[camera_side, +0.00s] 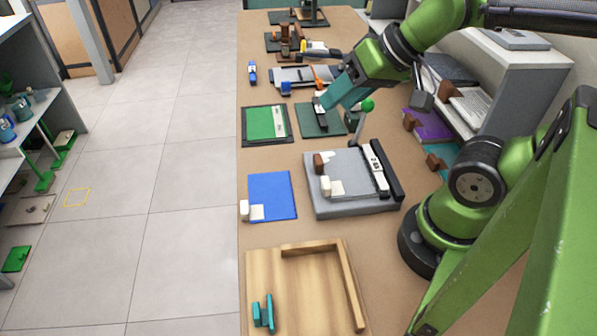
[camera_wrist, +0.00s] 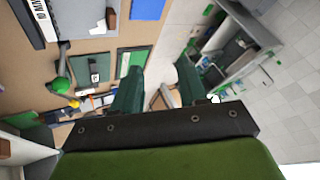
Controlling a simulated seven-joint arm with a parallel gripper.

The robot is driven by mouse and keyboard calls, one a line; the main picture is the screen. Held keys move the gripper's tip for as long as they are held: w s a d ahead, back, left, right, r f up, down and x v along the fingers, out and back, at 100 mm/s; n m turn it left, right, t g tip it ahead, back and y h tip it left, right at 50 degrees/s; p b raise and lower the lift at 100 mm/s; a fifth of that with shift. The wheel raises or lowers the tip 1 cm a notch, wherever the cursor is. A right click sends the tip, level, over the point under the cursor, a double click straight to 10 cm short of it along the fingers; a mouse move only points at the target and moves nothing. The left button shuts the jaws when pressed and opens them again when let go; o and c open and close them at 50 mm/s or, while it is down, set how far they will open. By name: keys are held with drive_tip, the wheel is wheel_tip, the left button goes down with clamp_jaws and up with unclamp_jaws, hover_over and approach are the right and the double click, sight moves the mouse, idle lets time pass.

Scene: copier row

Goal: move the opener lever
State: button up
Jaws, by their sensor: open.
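The lever with a green ball knob (camera_side: 367,105) stands up from the far right corner of a grey machine (camera_side: 335,200) on the brown table. In the wrist view the knob (camera_wrist: 60,84) is at the left, with its stem leading up toward the machine. My gripper (camera_side: 327,98) hangs left of and slightly beyond the knob in the side view, apart from it. In the wrist view its two teal fingers (camera_wrist: 160,85) are spread with nothing held between them. The word opener is not seen on any part.
A blue folder (camera_side: 270,195) and a wooden tray (camera_side: 255,285) lie nearer on the table. A grey shelf (camera_side: 520,70) with folders stands at right.

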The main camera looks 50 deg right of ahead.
drive_tip(key=shift+o, duration=1.2)
drive_tip(key=shift+w+d+f, duration=0.1)
drive_tip(key=shift+d+f, duration=0.1)
drive_tip(key=shift+f, duration=0.15)
drive_tip(key=n+g+h, duration=0.5)
drive_tip(key=n+g, duration=0.5)
drive_tip(key=n, duration=0.3)
approach(368, 103)
wheel_tip(368, 103, down, 5)
drive_tip(key=d, duration=0.2)
drive_tip(key=shift+s+x, duration=0.15)
drive_tip(key=shift+x, duration=1.4)
drive_tip(key=shift+s+x, duration=0.15)
drive_tip(key=shift+x, duration=1.4)
